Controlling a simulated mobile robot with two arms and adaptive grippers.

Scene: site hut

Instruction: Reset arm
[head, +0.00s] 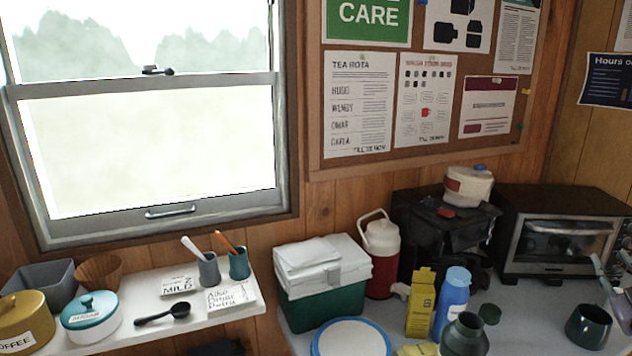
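My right gripper (611,262) shows only in part at the right edge of the head view, in front of the toaster oven (558,240). Its grey fingertips stand apart with nothing seen between them, so it looks open. It is above and to the right of a dark green mug (588,327) on the counter and apart from it. The rest of the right arm is cut off by the picture edge. My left gripper cannot be made out in this view.
The counter (535,318) holds a green-and-white cool box (320,285), a red jug (381,250), a yellow carton (420,303), a blue bottle (452,295) and a green flask (464,337). A white shelf (215,320) at left holds pots and cups.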

